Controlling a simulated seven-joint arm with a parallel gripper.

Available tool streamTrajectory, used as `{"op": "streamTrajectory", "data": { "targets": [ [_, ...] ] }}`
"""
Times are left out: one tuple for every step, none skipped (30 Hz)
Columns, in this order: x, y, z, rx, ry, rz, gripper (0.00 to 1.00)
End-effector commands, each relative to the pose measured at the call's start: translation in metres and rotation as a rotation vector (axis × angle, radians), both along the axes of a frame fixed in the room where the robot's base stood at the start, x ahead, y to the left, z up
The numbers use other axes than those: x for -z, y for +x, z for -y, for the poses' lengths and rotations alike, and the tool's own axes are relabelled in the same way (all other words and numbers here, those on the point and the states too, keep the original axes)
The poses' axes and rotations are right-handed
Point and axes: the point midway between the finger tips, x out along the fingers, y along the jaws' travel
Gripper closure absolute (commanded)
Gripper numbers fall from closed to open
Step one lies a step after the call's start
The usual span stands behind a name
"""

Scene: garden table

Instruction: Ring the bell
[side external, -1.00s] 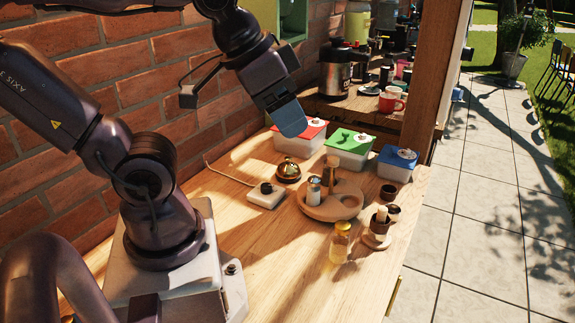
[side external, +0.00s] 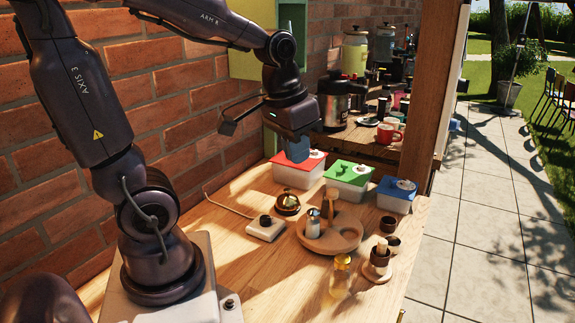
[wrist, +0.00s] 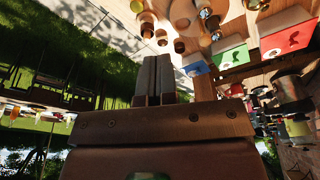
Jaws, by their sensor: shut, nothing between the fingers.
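My gripper (side external: 297,152) hangs in the air above and behind the bell, in front of the red-lidded box, clearly apart from the bell. In the wrist view my gripper's fingers (wrist: 160,80) lie together with nothing between them. I cannot make out the bell for certain in the wrist view.
A white box with a black knob (side external: 265,228) and cable stands left of the bell. A round wooden tray (side external: 330,238) with shakers is to the right. Boxes with red (side external: 299,170), green (side external: 348,182) and blue (side external: 396,195) lids line the back. A brick wall (side external: 130,110) bounds the left.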

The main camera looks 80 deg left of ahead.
Motion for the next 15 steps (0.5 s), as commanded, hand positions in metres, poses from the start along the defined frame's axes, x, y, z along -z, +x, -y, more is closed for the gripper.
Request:
{"op": "streamTrajectory", "data": {
  "targets": [
    [0.009,0.01,-0.018,-0.058,-0.017,-0.041,1.0],
    [0.013,0.015,-0.028,-0.087,-0.026,-0.058,1.0],
    [0.02,0.022,-0.042,-0.127,-0.038,-0.081,1.0],
    [0.025,0.026,-0.053,-0.156,-0.047,-0.098,1.0],
    [0.031,0.031,-0.065,-0.186,-0.056,-0.112,1.0],
    [0.04,0.036,-0.08,-0.224,-0.067,-0.133,1.0],
    [0.047,0.039,-0.092,-0.253,-0.075,-0.148,1.0],
    [0.054,0.042,-0.104,-0.28,-0.083,-0.161,1.0],
    [0.065,0.045,-0.121,-0.318,-0.094,-0.179,1.0],
    [0.073,0.047,-0.133,-0.345,-0.102,-0.191,1.0],
    [0.082,0.048,-0.146,-0.372,-0.11,-0.202,1.0],
    [0.094,0.049,-0.163,-0.406,-0.118,-0.217,1.0],
    [0.104,0.049,-0.176,-0.431,-0.125,-0.227,1.0],
    [0.114,0.049,-0.189,-0.456,-0.131,-0.237,1.0],
    [0.127,0.048,-0.205,-0.486,-0.138,-0.248,1.0]
  ]
}}
